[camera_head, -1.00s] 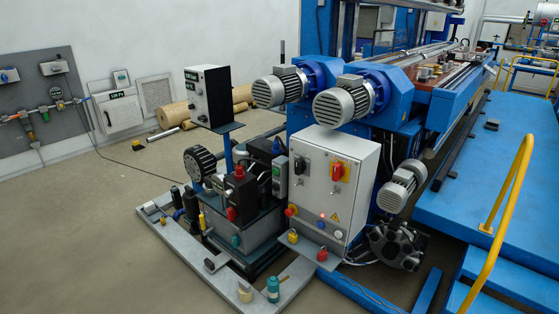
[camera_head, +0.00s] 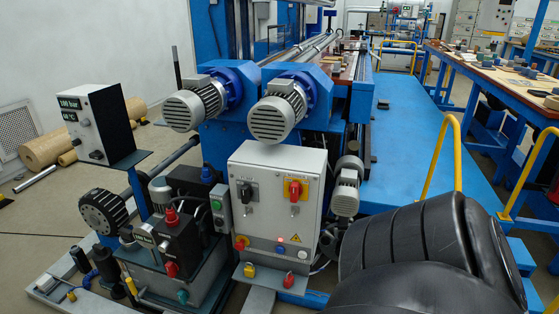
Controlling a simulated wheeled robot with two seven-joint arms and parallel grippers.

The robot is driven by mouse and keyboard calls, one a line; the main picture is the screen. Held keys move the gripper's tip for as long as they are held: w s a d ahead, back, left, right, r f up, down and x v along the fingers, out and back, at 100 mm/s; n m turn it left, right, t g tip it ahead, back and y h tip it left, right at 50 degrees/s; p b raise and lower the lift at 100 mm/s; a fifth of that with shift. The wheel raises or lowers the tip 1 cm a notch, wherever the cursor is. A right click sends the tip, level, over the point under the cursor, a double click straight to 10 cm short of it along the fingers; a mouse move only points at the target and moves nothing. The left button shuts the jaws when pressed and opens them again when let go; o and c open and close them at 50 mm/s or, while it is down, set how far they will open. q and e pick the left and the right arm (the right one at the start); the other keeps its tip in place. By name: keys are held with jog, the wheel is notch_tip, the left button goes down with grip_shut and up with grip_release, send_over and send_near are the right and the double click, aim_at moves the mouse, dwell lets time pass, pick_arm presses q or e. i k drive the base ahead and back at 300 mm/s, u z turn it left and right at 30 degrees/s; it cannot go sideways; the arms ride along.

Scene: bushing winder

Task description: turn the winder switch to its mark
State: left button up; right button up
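The grey control box (camera_head: 277,200) of the blue winder stands near the middle of the head view. Its front carries a red rotary switch (camera_head: 294,190) on a yellow plate at the upper right and a black switch (camera_head: 246,192) at the upper left. The red handle looks roughly upright. I cannot tell which of these is the task's switch, and its mark is too small to make out. Neither gripper is in view. A large black rounded link of my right arm fills the lower right, in front of the machine.
Small padlocks, one yellow (camera_head: 249,270) and one red (camera_head: 288,280), sit on the ledge below the box. Two grey motors (camera_head: 277,110) jut out above it. A pump unit (camera_head: 168,245) stands at left. A blue platform (camera_head: 410,150) with yellow rails lies at right.

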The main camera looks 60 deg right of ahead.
aim_at(295, 190)
jog(key=z, duration=0.7)
jog(key=i, duration=0.9)
jog(key=z, duration=0.85)
